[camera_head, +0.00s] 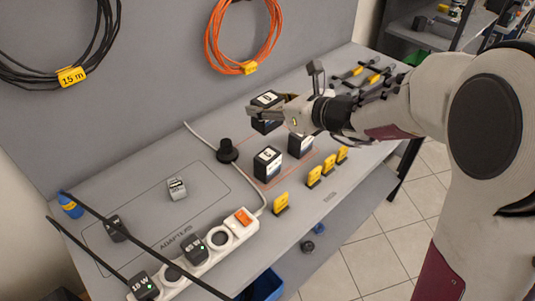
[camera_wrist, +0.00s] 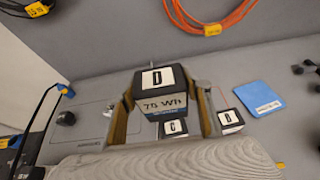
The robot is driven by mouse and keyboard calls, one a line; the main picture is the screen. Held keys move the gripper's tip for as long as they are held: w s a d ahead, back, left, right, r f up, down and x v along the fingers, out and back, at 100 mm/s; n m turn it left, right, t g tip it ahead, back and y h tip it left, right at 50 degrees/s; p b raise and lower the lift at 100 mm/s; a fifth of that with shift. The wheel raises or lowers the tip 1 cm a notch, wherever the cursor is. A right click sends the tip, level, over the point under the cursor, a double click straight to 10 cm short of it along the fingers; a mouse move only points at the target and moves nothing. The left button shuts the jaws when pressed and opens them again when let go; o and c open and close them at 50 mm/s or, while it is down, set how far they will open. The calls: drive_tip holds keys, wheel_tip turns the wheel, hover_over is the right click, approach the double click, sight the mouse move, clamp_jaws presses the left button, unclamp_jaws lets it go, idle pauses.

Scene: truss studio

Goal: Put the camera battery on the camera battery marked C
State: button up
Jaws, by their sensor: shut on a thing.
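My gripper (camera_head: 266,112) is shut on a dark camera battery marked D (camera_wrist: 165,92), with one finger on each side of it in the wrist view. This battery has a white D label on top and "75 Wh" on its side; it also shows in the head view (camera_head: 265,124). The camera battery marked C (camera_head: 267,165) stands upright on the table, nearer the front; in the wrist view (camera_wrist: 174,127) it shows between the fingers, below D and apart from it. My gripper partly hides B in the head view.
Yellow tags (camera_head: 281,203) stand along the front edge. A black round knob-like thing (camera_head: 227,151) with a white cable stands left of the batteries. A white power strip (camera_head: 207,252) with adapters lies at the front left. A blue card (camera_wrist: 260,98) lies right of B.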

sight(275, 125)
drive_tip(key=shift+f, duration=3.05)
drive_tip(key=shift+f, duration=1.9)
drive_tip(key=shift+f, duration=0.1)
drive_tip(key=o, duration=1.6)
drive_tip(key=shift+f, duration=0.1)
drive_tip(key=shift+d+r, duration=0.1)
drive_tip(key=shift+r, duration=0.1)
